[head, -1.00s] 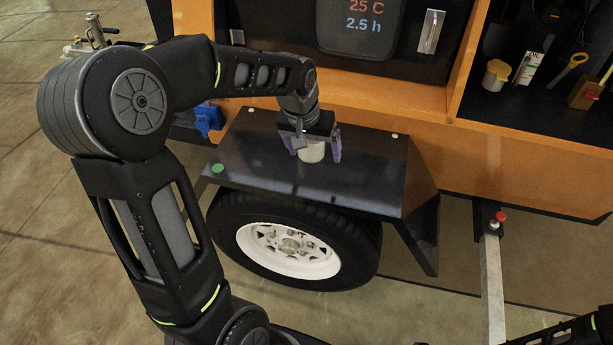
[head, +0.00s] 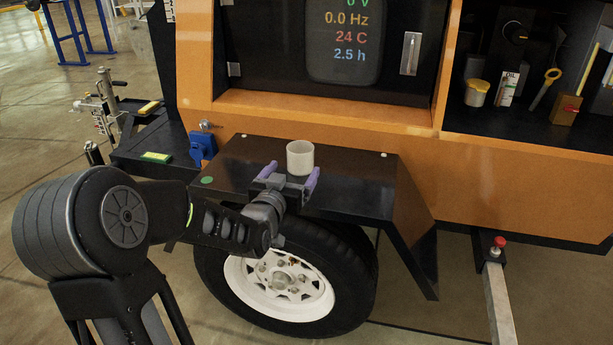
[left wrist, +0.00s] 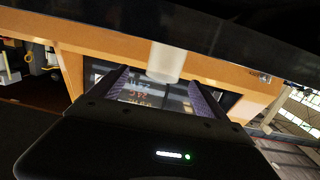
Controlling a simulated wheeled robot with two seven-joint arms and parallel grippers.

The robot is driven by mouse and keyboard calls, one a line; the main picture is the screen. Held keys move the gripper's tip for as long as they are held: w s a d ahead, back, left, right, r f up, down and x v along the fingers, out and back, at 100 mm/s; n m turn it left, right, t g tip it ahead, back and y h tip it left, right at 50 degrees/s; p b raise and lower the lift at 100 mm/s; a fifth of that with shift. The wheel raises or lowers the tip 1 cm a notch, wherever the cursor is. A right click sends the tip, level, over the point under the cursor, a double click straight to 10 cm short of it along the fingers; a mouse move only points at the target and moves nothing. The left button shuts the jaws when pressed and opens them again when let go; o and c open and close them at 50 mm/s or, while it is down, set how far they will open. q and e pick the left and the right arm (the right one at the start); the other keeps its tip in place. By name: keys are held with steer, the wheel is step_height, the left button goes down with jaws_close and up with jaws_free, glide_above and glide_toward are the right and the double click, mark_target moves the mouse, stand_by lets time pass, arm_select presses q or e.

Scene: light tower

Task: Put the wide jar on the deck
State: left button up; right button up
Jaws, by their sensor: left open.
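A wide, white, open-topped jar (head: 300,157) stands upright on the black flat top of the wheel fender (head: 360,180). My left gripper (head: 290,174) is open on the near side of the jar, its purple-padded fingers pointing toward it. The jar is just ahead of or between the fingertips; I cannot tell whether they touch it. Which surface is called the deck is not marked. My right gripper is not in view.
A black shelf (head: 135,165) at the left holds yellow-and-green items. An orange compartment at the right holds a yellow-lidded jar (head: 477,92), a carton (head: 508,88) and tools. The orange cabinet wall (head: 400,150) rises behind the fender. The fender's right part is clear.

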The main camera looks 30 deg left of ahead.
mark_target(297, 157)
arm_select(q)
steer(key=shift+a+t+y, duration=0.25)
steer(key=shift+t+y, duration=0.05)
steer(key=shift+r, duration=0.2)
steer(key=shift+s+r, duration=0.1)
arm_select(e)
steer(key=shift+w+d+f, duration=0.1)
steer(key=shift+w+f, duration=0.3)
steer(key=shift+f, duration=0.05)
arm_select(q)
steer(key=shift+x, duration=1.35)
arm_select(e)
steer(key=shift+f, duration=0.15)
arm_select(q)
steer(key=shift+b+x, duration=0.6)
steer(key=shift+x, duration=2)
steer(key=shift+a+r, duration=0.1)
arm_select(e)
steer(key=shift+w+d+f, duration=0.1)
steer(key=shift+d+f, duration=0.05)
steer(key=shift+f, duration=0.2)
arm_select(q)
steer(key=shift+s, duration=0.1)
steer(key=shift+c, duration=0.6)
